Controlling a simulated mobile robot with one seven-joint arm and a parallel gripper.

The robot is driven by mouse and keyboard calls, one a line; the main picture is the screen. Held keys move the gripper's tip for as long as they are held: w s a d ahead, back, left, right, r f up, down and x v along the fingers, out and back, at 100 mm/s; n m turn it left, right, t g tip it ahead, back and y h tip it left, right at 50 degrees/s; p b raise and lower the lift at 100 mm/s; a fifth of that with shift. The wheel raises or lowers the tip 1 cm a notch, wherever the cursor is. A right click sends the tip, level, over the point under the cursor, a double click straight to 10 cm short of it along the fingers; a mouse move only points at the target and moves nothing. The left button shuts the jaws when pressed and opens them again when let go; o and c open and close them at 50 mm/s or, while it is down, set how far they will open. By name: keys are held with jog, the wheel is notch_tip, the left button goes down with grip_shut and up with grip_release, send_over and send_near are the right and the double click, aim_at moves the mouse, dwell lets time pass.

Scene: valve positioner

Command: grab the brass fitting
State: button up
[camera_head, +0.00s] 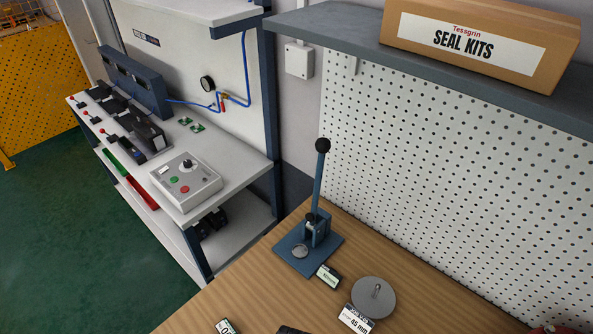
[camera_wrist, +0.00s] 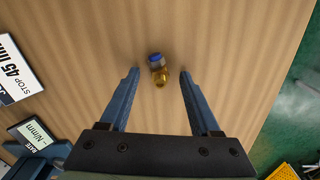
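The brass fitting (camera_wrist: 159,72) lies on the wooden table in the wrist view, a small gold piece with a blue end and a grey middle. My gripper (camera_wrist: 158,74) is open, with one blue finger on each side of the fitting. There are gaps between the fitting and both fingers, and nothing is held. I cannot tell how high the fingertips are above the table. The head view shows neither the fitting nor my gripper.
A lever press (camera_head: 316,225) stands on the wooden table (camera_head: 250,290), with a round grey disc (camera_head: 373,294) and a "45 mm" card (camera_head: 356,319) nearby. A pegboard wall (camera_head: 450,180) rises behind. Bare wood surrounds the fitting; the table edge is at right in the wrist view.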

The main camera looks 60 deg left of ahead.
grip_shut()
jog(key=shift+r, duration=0.1)
